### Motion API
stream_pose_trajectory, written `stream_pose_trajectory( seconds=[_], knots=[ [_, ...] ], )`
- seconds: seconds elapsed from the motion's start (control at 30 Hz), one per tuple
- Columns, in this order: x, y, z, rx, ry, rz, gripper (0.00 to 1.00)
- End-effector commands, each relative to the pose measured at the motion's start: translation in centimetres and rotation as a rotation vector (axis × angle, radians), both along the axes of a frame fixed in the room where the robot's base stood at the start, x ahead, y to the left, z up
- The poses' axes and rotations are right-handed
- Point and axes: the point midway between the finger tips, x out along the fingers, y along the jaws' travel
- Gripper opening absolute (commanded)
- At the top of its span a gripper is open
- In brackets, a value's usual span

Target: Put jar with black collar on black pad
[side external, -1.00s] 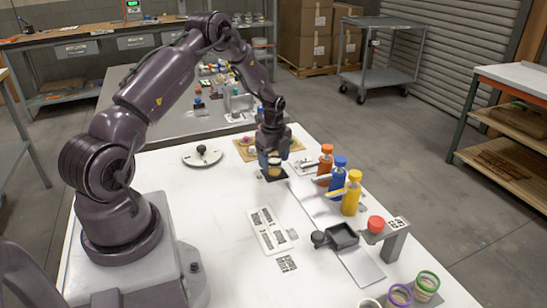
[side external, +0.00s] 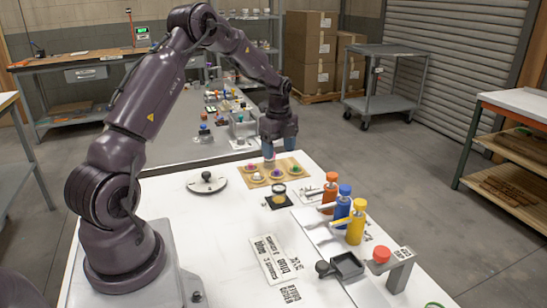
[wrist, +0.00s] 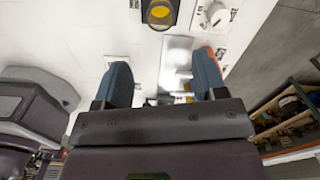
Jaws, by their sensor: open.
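The black pad (side external: 270,205) lies on the white table in front of the wooden board. A small jar (side external: 279,189) with amber contents and a dark rim stands upright on it. In the wrist view the jar (wrist: 159,12) and the dark pad (wrist: 174,9) are at the top edge, partly cut off. My gripper (side external: 279,150) is open and empty, raised above and behind the jar, over the far part of the wooden board. In the wrist view my gripper (wrist: 163,70) shows two blue fingers spread apart with nothing between them.
The wooden board (side external: 253,184) holds several small coloured pots. Orange (side external: 330,190), blue (side external: 343,203) and yellow (side external: 356,222) bottles stand right of the pad.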

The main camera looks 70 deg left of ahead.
Motion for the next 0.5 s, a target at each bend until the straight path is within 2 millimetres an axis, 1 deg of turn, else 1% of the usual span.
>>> stream_pose_trajectory(
  seconds=[0.07, 0.17, 0.2, 0.27, 0.3, 0.37, 0.4, 0.47, 0.5],
  knots=[
    [0.3, -1.1, 1.6, 0.011, -0.011, 0.023, 0.65],
    [0.5, -3.7, 4.9, 0.038, -0.041, 0.103, 0.65],
    [0.5, -5.2, 6.6, 0.049, -0.058, 0.151, 0.65],
    [0.1, -7.7, 9.2, 0.062, -0.091, 0.233, 0.65],
    [-0.4, -9.5, 10.8, 0.069, -0.116, 0.292, 0.65],
    [-1.4, -12.0, 13.0, 0.071, -0.154, 0.384, 0.65],
    [-2.1, -13.7, 14.4, 0.068, -0.182, 0.444, 0.65],
    [-3.5, -16.1, 16.1, 0.056, -0.222, 0.537, 0.65],
    [-4.6, -17.6, 17.2, 0.043, -0.250, 0.598, 0.65]
  ],
)
